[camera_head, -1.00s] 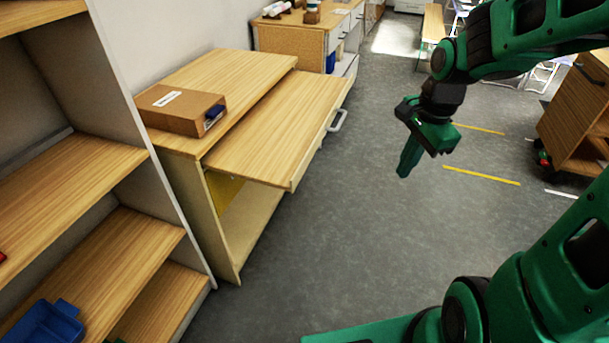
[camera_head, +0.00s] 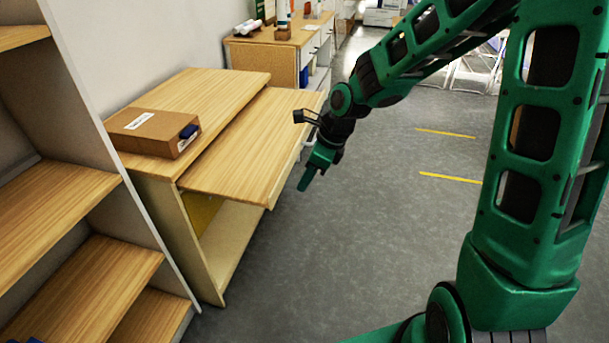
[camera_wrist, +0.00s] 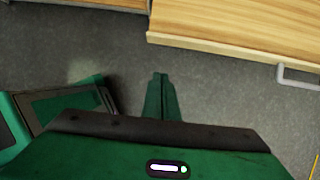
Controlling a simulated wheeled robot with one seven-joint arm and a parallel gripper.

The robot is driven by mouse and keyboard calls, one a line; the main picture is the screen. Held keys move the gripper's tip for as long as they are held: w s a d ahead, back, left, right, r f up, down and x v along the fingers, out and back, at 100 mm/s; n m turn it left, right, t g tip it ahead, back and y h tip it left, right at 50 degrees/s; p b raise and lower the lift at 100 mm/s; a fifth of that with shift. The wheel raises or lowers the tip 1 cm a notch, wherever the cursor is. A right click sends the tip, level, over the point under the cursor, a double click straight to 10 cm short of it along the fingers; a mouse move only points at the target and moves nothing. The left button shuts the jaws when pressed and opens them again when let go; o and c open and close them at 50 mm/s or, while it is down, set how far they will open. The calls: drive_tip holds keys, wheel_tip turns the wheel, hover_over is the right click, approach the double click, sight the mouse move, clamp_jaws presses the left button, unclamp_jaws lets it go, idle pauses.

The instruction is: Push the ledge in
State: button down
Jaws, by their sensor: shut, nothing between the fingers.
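The ledge (camera_head: 255,145) is a wooden pull-out board that sticks out from the wooden cabinet (camera_head: 190,90) toward the right. My gripper (camera_head: 306,180) is shut and empty, with its fingers pointing down. In the head view it is just right of the ledge's front edge, over the floor. In the wrist view the gripper fingertips (camera_wrist: 160,78) show over grey floor, with the ledge (camera_wrist: 230,25) at the upper right. A gap of floor shows between the fingertips and the ledge there. The ledge's grey handle (camera_wrist: 297,75) is at the right; in the head view my gripper mostly hides it.
A cardboard box (camera_head: 152,132) with a blue item lies on the cabinet top. A wooden shelf unit (camera_head: 70,210) stands at the left. Another cabinet (camera_head: 265,60) with bottles is behind. The floor (camera_head: 390,200) to the right of the ledge is open.

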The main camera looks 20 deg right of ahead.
drive_tip(key=w+a+f, duration=0.3)
drive_tip(key=a+f, duration=0.2)
drive_tip(key=shift+a+f, duration=0.15)
drive_tip(key=shift+f, duration=0.05)
idle(0.5)
